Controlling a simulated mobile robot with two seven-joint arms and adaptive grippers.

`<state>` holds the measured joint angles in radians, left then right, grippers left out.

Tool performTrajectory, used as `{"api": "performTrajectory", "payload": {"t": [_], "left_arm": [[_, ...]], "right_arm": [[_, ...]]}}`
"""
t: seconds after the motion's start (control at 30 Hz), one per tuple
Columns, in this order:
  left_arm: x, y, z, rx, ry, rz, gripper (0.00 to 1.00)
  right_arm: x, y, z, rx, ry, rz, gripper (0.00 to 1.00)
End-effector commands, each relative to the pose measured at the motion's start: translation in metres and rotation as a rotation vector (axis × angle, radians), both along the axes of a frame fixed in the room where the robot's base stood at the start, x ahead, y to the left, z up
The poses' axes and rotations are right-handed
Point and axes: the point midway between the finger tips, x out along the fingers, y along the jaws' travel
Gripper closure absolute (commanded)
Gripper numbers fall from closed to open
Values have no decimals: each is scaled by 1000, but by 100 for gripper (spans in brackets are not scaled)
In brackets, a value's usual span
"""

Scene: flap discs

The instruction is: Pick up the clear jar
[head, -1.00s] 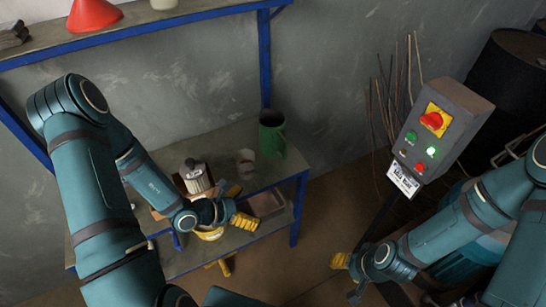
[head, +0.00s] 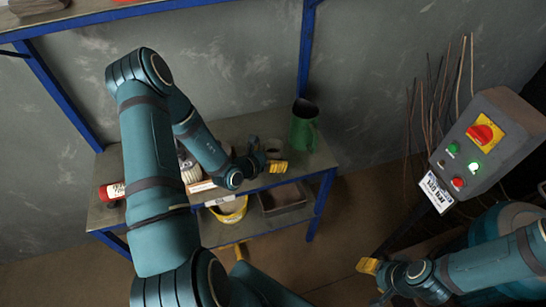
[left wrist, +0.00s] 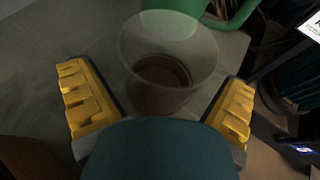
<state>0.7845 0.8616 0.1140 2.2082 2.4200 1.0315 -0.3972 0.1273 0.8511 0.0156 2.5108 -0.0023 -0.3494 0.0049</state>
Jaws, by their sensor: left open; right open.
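The clear jar (head: 273,146) stands on the bench top beside the green mug (head: 304,127). In the left wrist view the clear jar (left wrist: 166,50) is see-through, with something dark brown showing low inside or behind it. My left gripper (head: 268,162) is open at the jar's near side; its yellow fingers (left wrist: 158,82) stand apart left and right of the jar in the wrist view. I cannot tell whether they touch it. My right gripper (head: 372,268) is open, low at the right and far from the jar.
The green mug (left wrist: 237,14) is close behind the jar. A red-labelled container (head: 110,191) lies at the bench's left end. A yellow bucket (head: 231,213) and a brown tray (head: 286,199) sit on the lower shelf. A control box (head: 486,142) stands at the right.

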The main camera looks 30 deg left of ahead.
Motion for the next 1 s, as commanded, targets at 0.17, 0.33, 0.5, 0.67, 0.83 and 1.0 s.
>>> {"api": "performTrajectory", "payload": {"t": [0.17,0.33,0.5,0.67,0.83,1.0], "left_arm": [[9,-2,-3,0,-1,0,0],[8,-2,-3,0,-1,0,0],[8,-2,-3,0,-1,0,60],[8,-2,-3,0,0,0,75],[8,-2,-2,0,-1,0,75],[8,-2,-1,1,-1,0,75]], "right_arm": [[1,0,-2,0,-1,0,47],[1,0,-1,0,-1,0,47],[1,0,-1,0,-1,0,47],[1,0,-1,0,-1,0,47],[1,0,-1,0,-1,0,47],[0,0,-1,0,-1,0,47]]}}
